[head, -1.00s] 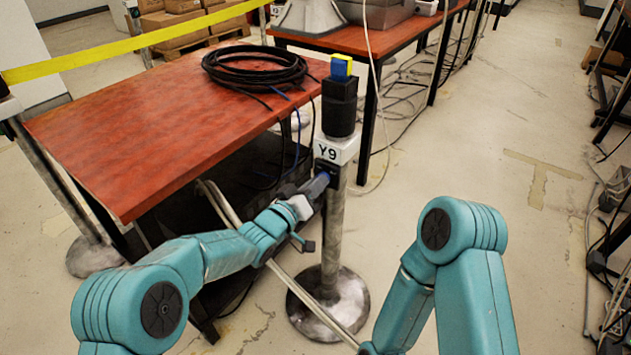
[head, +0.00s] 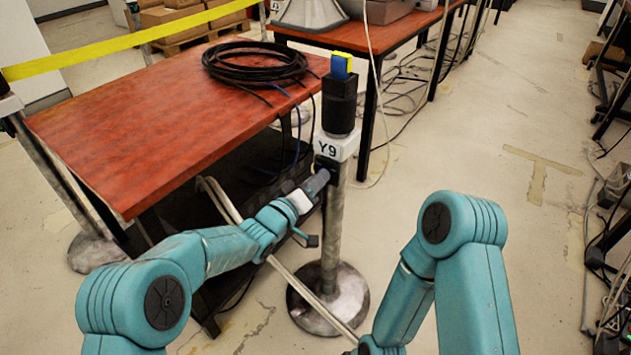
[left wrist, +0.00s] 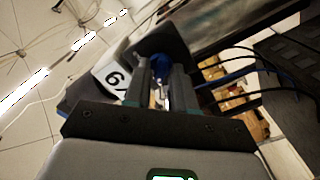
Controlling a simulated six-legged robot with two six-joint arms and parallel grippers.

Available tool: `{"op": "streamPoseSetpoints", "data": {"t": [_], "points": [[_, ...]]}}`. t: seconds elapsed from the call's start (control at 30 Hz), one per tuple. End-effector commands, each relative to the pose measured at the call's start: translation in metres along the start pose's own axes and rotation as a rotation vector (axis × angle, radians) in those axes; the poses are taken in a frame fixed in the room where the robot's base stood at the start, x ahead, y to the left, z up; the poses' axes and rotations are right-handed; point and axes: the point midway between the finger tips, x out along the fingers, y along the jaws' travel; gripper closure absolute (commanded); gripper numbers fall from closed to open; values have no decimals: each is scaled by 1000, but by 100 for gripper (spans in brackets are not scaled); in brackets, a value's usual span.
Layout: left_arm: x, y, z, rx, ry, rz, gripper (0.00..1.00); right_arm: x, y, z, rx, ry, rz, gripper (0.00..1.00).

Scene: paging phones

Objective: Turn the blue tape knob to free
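The post (head: 333,235) carries a black head and a white "Y9" label (head: 334,146). The blue tape knob (left wrist: 160,68) shows in the left wrist view between the fingertips, below the label on a dark housing. My left gripper (head: 324,178) reaches the post from the left. In the left wrist view its two fingers (left wrist: 162,80) stand close together, one on each side of the knob, and look shut on it. In the head view the fingers hide most of the knob. My right gripper is out of view; only its arm shows.
A red-brown table (head: 170,120) with a coiled black cable (head: 255,65) stands left of the post. The post's round base (head: 328,300) rests on the floor. A yellow tape (head: 130,45) crosses behind. Floor on the right is mostly clear.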

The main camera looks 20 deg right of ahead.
Motion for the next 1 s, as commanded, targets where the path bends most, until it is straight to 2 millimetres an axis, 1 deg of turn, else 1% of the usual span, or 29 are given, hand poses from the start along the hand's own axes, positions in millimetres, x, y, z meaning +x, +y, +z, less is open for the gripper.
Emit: {"op": "streamPoseSetpoints", "data": {"t": [0.33,0.47,0.57,0.67,0.9,1.0], "points": [[-1,-1,0,1,-1,-2,62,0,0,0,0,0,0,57],[-10,-1,-1,0,-1,-3,62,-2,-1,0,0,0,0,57],[-26,0,-1,-2,-1,-5,62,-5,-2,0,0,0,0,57],[-50,0,-3,-2,0,-6,62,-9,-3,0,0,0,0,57],[-113,0,-2,-3,0,-6,62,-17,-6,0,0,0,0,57],[-134,-1,-1,-2,-1,-6,62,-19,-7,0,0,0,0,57]]}}
